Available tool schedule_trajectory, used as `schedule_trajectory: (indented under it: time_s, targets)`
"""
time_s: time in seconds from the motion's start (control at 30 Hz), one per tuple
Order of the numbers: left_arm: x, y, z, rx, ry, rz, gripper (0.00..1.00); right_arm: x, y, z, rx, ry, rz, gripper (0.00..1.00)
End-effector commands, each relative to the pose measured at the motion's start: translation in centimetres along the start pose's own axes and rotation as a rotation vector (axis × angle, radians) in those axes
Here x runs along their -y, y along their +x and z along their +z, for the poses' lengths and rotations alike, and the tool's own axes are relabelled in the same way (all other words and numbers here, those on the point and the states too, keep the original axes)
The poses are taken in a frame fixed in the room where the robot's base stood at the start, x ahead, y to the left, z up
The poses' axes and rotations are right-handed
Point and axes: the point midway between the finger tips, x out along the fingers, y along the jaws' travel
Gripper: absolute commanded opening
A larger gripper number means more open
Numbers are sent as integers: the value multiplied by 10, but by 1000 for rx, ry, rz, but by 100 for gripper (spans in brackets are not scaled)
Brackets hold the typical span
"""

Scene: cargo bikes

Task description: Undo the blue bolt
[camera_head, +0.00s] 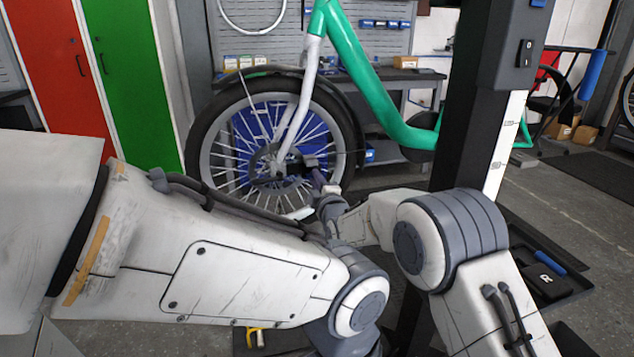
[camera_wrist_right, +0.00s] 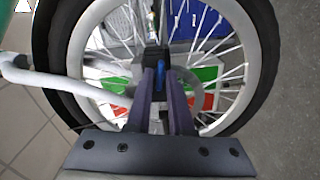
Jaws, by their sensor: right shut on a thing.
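The wheel (camera_head: 203,135) of the green bike stands upright in the head view, with its hub (camera_head: 268,160) near the middle. My right gripper (camera_head: 312,168) reaches in at the hub from the right. In the right wrist view, its two dark fingers (camera_wrist_right: 160,80) are closed around a small blue piece, which looks like the blue bolt (camera_wrist_right: 160,77), right at the dark hub part (camera_wrist_right: 152,55). The fingers hide most of the bolt. My left arm crosses the front of the head view, and its gripper does not show.
A dark post (camera_head: 470,140) stands right of the wheel. The white fork (camera_head: 303,100) and spokes are close to my right fingers. A dark tray with a blue-handled tool (camera_head: 550,262) is at the lower right. Green and red lockers (camera_head: 140,90) stand at left.

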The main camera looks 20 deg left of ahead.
Motion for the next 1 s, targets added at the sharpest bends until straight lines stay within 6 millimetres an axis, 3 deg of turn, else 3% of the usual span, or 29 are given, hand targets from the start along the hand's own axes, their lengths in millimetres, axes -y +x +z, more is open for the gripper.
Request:
schedule_trajectory:
  time_s: [0.4, 0.97, 1.0]
  targets:
    - [0, 1, 0, 0, 0, 0, 50, -2, 0, 1, 2, -194, 3, 0]
    - [0, 1, 0, 0, 0, 0, 50, -2, 0, 1, 2, -221, 3, 0]
    - [0, 1, 0, 0, 0, 0, 50, -2, 0, 1, 2, -221, 3, 31]
